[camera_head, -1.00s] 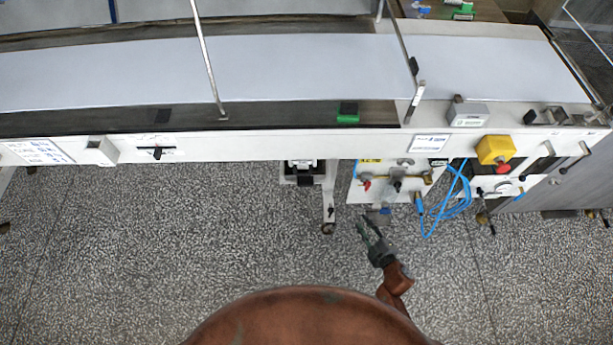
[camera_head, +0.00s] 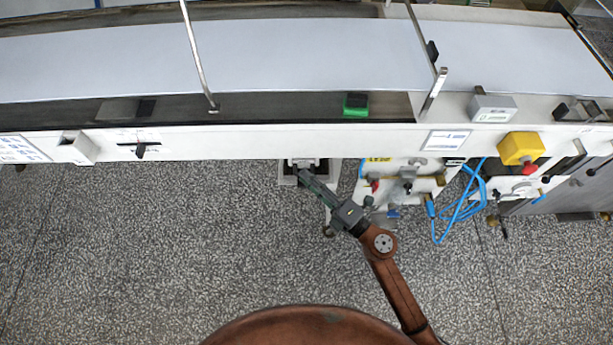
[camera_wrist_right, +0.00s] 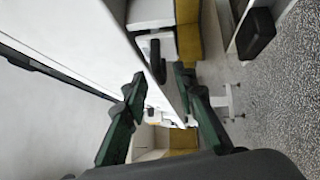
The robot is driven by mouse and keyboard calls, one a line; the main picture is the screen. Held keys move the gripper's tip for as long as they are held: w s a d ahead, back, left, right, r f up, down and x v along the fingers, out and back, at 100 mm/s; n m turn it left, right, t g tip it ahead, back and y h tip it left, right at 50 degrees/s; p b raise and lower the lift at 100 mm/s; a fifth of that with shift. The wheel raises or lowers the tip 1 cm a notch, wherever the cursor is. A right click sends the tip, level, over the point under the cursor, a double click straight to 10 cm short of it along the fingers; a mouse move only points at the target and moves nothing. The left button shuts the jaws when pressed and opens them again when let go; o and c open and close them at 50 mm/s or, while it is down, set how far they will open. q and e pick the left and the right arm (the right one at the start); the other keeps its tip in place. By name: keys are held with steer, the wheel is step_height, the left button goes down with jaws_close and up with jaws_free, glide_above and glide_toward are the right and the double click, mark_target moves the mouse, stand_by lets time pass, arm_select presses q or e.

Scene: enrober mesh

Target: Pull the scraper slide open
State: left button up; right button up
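My right gripper (camera_head: 306,175) reaches in from the lower right, its fingertips close to the white machine's front edge. A black handle (camera_wrist_right: 157,60) on a white panel shows just beyond the gap, apart from the fingers. In the head view a black knob (camera_head: 141,151) sits on a white slotted plate on the front rail, well left of the gripper. I cannot tell whether it is the same handle, or which part is the scraper slide. My left gripper is not in view.
A yellow box with a red button (camera_head: 521,148) sits on the rail at right. A black block (camera_wrist_right: 257,32) shows at right in the wrist view. The speckled floor (camera_head: 150,250) is clear.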

steer(key=shift+w+a, duration=0.35)
steer(key=shift+c, duration=0.2)
jaws_close()
stand_by(0.4)
